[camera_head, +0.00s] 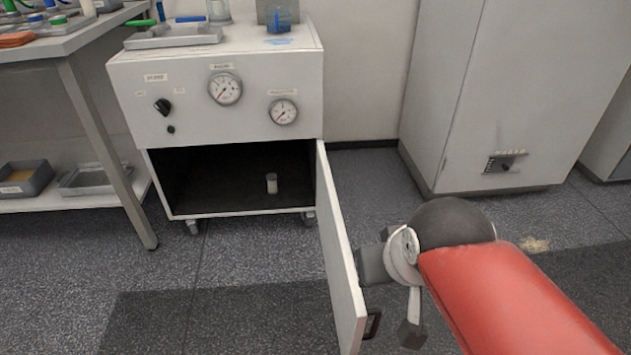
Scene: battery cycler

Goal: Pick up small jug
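A small blue translucent vessel (279,21) with a handle-like outline stands on top of the white cabinet at the back, near its right end. A small pale cylindrical container (271,184) stands upright inside the open lower compartment. I cannot tell for certain which of the two is the small jug. My gripper (400,284) is at the right of the open door, well in front of the cabinet and apart from both vessels. Its fingers look spread, with nothing between them.
The cabinet door (341,260) swings out toward me, between my gripper and the compartment (220,198). A grey tray (172,37) sits on the cabinet top. A workbench (95,30) stands left, a tall grey cabinet (500,95) right. Floor in front is clear.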

